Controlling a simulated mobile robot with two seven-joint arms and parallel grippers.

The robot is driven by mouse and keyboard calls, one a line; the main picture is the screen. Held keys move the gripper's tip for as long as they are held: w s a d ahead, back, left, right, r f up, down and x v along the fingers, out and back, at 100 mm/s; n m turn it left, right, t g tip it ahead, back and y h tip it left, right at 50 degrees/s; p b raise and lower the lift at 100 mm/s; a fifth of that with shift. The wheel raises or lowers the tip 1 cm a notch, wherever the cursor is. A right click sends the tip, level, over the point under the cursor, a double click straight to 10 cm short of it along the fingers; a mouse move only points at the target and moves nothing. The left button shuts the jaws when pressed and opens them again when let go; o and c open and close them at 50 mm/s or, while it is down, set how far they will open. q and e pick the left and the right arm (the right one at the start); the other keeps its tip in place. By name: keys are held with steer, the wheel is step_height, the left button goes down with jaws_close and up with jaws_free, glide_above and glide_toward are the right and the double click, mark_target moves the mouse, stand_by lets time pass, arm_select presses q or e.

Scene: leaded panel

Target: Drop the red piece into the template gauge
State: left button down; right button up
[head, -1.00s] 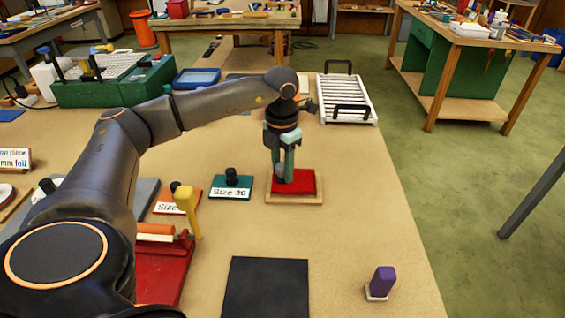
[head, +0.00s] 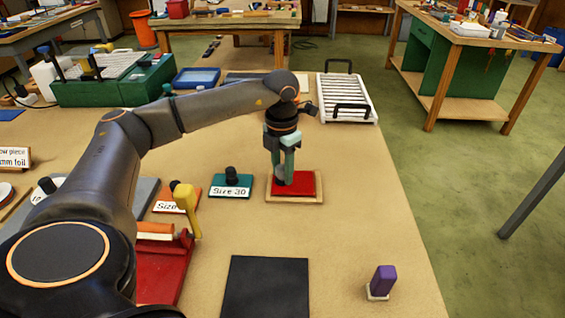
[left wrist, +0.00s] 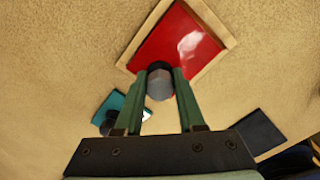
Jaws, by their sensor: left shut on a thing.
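The red piece (head: 307,183) is a flat glossy red square. It lies in or just over a shallow wooden frame (head: 295,200), which looks like the template gauge; I cannot tell whether it rests fully inside. Wood shows along its edges in the left wrist view. My left gripper (head: 284,181) points straight down over the red piece's left part. Its green fingers are shut on a small grey and black handle (left wrist: 160,85), which stands at the red piece in the left wrist view. Whether handle and piece are joined is hidden. My right gripper is not in view.
A teal block marked Size 30 (head: 231,187) with a black knob stands left of the frame, an orange one (head: 172,201) beyond it. A yellow-handled tool (head: 187,205), black mat (head: 265,288), purple-topped block (head: 383,280) and white rack (head: 348,98) surround clear table.

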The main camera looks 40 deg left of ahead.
arm_select(q)
steer(key=shift+f+b, duration=0.3)
steer(key=shift+f, duration=0.15)
steer(key=shift+c, duration=2.2)
jaws_free()
steer(key=shift+r, duration=0.1)
step_height(320, 180, up, 12)
steer(key=shift+r, duration=0.15)
steer(key=shift+s, duration=0.15)
